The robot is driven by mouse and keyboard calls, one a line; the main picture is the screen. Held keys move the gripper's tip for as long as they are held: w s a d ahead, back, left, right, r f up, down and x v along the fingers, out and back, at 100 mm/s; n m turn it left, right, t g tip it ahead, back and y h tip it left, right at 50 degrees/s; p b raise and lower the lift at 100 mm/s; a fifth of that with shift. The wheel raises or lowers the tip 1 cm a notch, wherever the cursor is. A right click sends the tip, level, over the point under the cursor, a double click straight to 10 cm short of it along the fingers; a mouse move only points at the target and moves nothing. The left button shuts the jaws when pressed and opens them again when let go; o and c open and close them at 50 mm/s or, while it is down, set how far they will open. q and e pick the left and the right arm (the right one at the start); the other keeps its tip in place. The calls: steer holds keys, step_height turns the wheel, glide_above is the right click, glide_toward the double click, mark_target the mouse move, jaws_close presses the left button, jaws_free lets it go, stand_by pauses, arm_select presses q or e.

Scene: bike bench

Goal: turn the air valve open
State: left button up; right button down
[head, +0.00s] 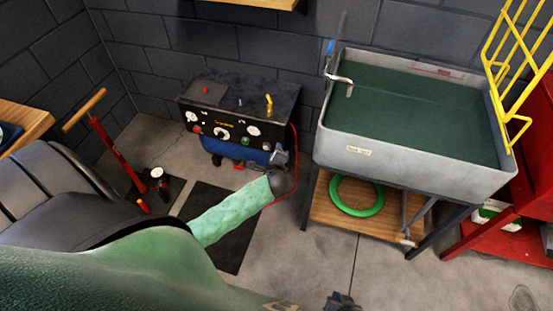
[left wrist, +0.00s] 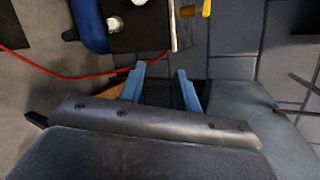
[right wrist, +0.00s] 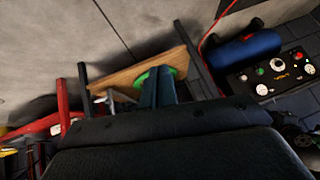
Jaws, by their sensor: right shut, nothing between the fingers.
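The air valve, a small yellow lever (head: 268,101), stands on top of the compressor unit (head: 228,118). In the left wrist view its yellow handle (left wrist: 206,8) and brass body are at the top edge. My left gripper (head: 279,157) is low beside the compressor's right front corner, below the valve and apart from it. Its blue fingers (left wrist: 160,82) are spread with nothing between them. My right gripper (head: 341,301) is just in view at the bottom edge. Its fingers (right wrist: 158,85) are together and empty, with the shelf behind them.
A grey water tank (head: 345,150) on a stand is right of the compressor, with a green ring (head: 357,197) on the wooden shelf (head: 325,217) below. A red hose (head: 297,160) hangs at the compressor's right side. A red floor pump (head: 110,150) stands left.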

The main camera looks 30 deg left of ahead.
arm_select(q)
steer(key=shift+s+d+f+n, duration=0.3)
steer(key=shift+s+d, duration=0.4)
steer(key=shift+s, duration=0.1)
steer(key=shift+o, duration=0.2)
